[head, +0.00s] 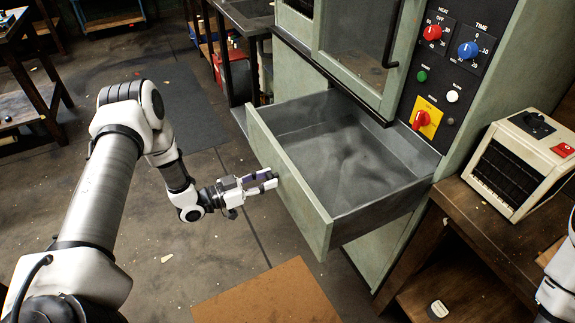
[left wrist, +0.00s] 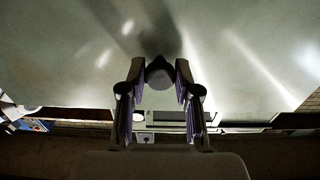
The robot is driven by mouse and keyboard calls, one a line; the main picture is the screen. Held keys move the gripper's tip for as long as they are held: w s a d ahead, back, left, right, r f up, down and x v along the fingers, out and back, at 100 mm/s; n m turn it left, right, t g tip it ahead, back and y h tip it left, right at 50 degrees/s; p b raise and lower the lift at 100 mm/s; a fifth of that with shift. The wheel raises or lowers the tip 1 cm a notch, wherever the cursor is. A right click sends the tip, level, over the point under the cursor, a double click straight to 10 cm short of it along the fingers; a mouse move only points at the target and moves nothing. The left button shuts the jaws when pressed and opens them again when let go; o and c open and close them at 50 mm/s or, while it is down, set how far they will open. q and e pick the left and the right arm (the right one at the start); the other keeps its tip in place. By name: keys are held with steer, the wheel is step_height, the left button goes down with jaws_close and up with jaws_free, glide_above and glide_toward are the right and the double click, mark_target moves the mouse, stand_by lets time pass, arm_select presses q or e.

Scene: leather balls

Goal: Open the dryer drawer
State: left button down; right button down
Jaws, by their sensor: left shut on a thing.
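The dryer (head: 468,95) is a pale green cabinet with a dark control panel. Its drawer (head: 292,185) stands pulled well out, and its grey metal inside is empty. My left gripper (head: 268,181) is at the outer face of the drawer front and shut on the drawer's knob. In the left wrist view the dark rounded knob (left wrist: 160,74) sits between the two fingers, against the pale drawer front (left wrist: 70,50). In the head view the fingers hide the knob. My right gripper is out of view; only part of my right arm shows at the right edge.
A cream heater-like box (head: 520,160) stands on a wooden bench (head: 470,215) right of the dryer. A brown mat (head: 265,297) lies on the floor below the drawer. A dark table (head: 245,18) stands behind. The floor left of the drawer is mostly clear.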

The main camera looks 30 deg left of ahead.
arm_select(q)
steer(key=shift+v, duration=1.05)
steer(key=c, duration=0.8)
jaws_free()
steer(key=v, duration=1.2)
